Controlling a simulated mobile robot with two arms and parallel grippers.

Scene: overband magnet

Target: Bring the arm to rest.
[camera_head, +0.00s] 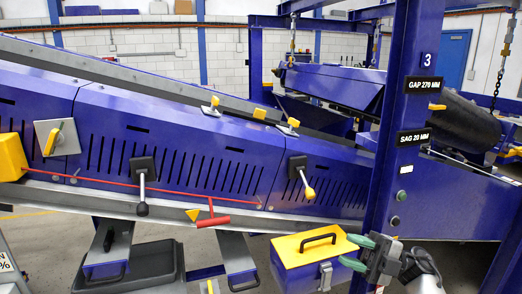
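My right gripper (354,252) is at the lower right, with its two green fingers pointing left and spread apart. I see nothing held between them. The gripper is in front of the blue upright post and overlaps the right edge of a blue toolbox with a yellow lid (290,247); I cannot tell whether it touches either. Part of my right arm (425,270) shows behind the gripper at the lower edge. My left gripper is not in view.
A blue conveyor frame (190,135) with slotted guards, levers and a red pull cord crosses the view. A blue post (405,60) stands at right with gap and sag signs. A dark roller (465,122) is behind it.

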